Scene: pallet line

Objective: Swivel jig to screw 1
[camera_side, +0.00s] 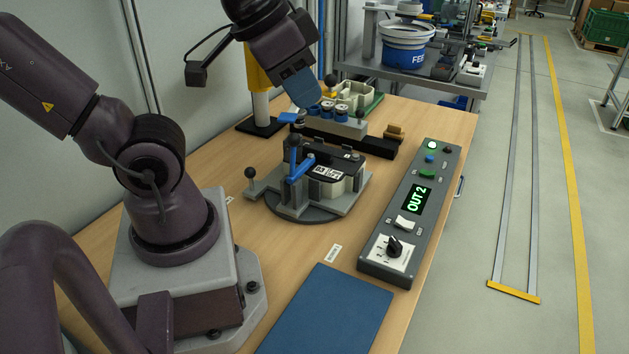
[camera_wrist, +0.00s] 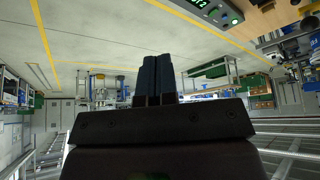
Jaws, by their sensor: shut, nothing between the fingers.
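The jig (camera_side: 310,202) is a grey plate on a dark round base in the middle of the wooden table in the side view. It carries a black and cream part with a white label (camera_side: 327,171) and a blue clamp lever (camera_side: 299,168). A black knob on a post (camera_side: 250,173) stands at its left edge. Which screw faces where is too small to tell. My gripper (camera_side: 308,103) is above and behind the jig, near the grey block with round pieces, and apart from the jig. In the wrist view my gripper's fingers (camera_wrist: 155,78) are together and empty.
A control box (camera_side: 410,215) with a green "OUT 2" display stands right of the jig. A blue mat (camera_side: 328,312) lies at the front. A grey block with round pieces (camera_side: 340,126) and a yellow column (camera_side: 260,85) stand behind the jig. Bare wood lies left of the jig.

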